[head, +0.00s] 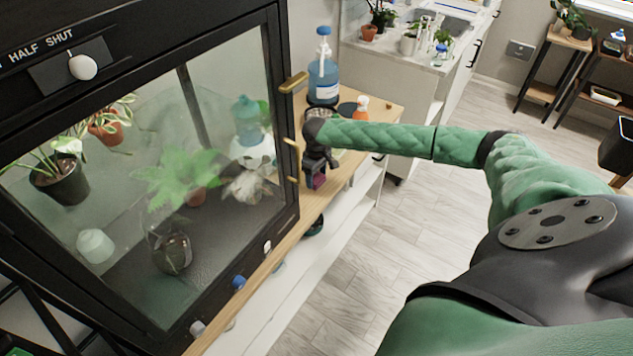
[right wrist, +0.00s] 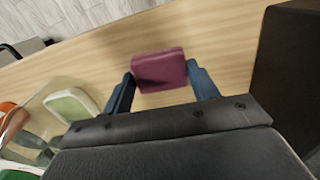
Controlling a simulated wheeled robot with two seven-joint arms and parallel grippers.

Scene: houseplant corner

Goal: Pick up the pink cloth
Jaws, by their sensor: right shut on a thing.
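The pink cloth (right wrist: 160,70) is a small folded dark-pink block between the two blue fingers of my right gripper (right wrist: 162,86) in the right wrist view. The right gripper is shut on it, with a finger at each side. In the head view the right gripper (head: 316,172) points down over the wooden tabletop (head: 347,173), and a bit of the cloth (head: 319,182) shows below it. I cannot tell whether the cloth touches the tabletop. My left gripper is not in view.
A dark-framed glass cabinet (head: 285,130) stands close left of the gripper. A blue bottle (head: 323,80) and an orange-topped spray bottle (head: 361,106) stand behind it. A green-and-white item (right wrist: 70,105) lies left in the wrist view. Bare wood lies beyond the cloth.

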